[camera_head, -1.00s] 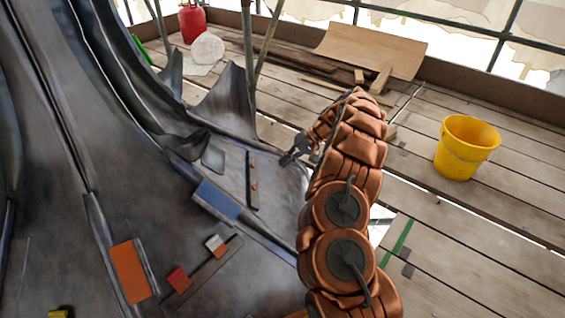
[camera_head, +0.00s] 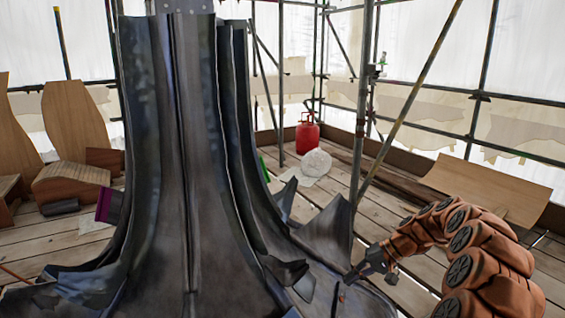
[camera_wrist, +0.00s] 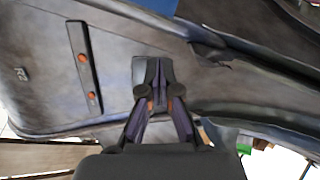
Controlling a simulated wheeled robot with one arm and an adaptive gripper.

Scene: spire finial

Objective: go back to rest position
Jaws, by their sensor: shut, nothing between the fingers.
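My gripper (camera_head: 366,270) is at the lower right in the head view, at the end of my reddish-brown padded arm. It is over the flared foot of the grey metal spire (camera_head: 200,170). In the wrist view my gripper (camera_wrist: 159,78) points at the grey sheet metal, and its fingers are together with nothing between them. A small dark plate (camera_wrist: 139,70) lies behind the fingertips. I cannot tell whether the tips touch it. A dark bar with two orange dots (camera_wrist: 84,66) lies to the left on the metal.
Torn metal flaps (camera_head: 329,233) rise left of my gripper. Scaffold poles (camera_head: 361,110) stand behind. A red gas cylinder (camera_head: 307,134) and a whitish round lump (camera_head: 316,162) are on the planks. A curved wooden sheet (camera_head: 487,190) lies at the right; wooden panels (camera_head: 75,120) stand at the left.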

